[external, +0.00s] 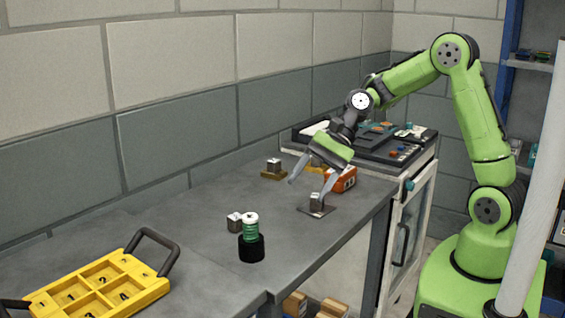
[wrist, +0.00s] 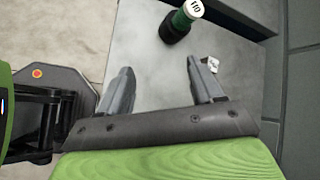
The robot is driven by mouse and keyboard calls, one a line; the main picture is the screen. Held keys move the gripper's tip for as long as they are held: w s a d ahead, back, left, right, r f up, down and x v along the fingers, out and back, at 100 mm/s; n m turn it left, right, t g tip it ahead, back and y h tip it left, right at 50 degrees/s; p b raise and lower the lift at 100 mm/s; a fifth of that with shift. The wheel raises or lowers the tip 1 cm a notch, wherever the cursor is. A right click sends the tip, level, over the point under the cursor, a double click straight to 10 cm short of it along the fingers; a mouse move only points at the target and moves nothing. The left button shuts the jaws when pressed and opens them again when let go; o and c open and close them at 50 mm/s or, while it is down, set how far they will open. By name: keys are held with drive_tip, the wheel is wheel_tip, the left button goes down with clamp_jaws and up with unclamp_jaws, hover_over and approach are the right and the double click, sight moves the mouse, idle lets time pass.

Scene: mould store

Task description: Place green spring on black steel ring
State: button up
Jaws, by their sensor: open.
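The green spring (external: 251,229) stands upright with a white top, and it also shows in the wrist view (wrist: 182,20), where the top has a printed mark. The black steel ring (external: 251,248) is at its lower end, and the spring rises out of it; the ring also shows in the wrist view (wrist: 172,33). I cannot tell how deep the spring sits. My gripper (external: 312,184) is open and empty, above the bench and to the right of the spring. In the wrist view my gripper (wrist: 160,70) has both fingers spread, with the spring and ring beyond the fingertips.
A small grey block (external: 234,222) stands just left of the spring. Another block (external: 316,201) on a dark plate is below my gripper, with an orange box (external: 344,179) behind. A block on a brown base (external: 273,173) is farther back. A yellow divided tray (external: 153,289) lies front left.

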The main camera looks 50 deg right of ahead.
drive_tip(key=s+d+r+n+t+h, duration=0.1)
drive_tip(key=s+d+r+n+h, duration=0.1)
drive_tip(key=s+d+n+h, duration=0.2)
drive_tip(key=s+d+r+n+t+h, duration=0.2)
drive_tip(key=s+d+n, duration=0.6)
drive_tip(key=s+d, duration=0.4)
drive_tip(key=s+r+h, duration=0.1)
drive_tip(key=s+h, duration=0.1)
drive_tip(key=s, duration=0.3)
drive_tip(key=shift+d+r+n+t+h, duration=0.15)
drive_tip(key=shift+r+n+t+h, duration=0.15)
drive_tip(key=shift+r+h, duration=0.1)
drive_tip(key=shift+s, duration=0.1)
wheel_tip(320, 180, up, 7)
drive_tip(key=p, duration=0.7)
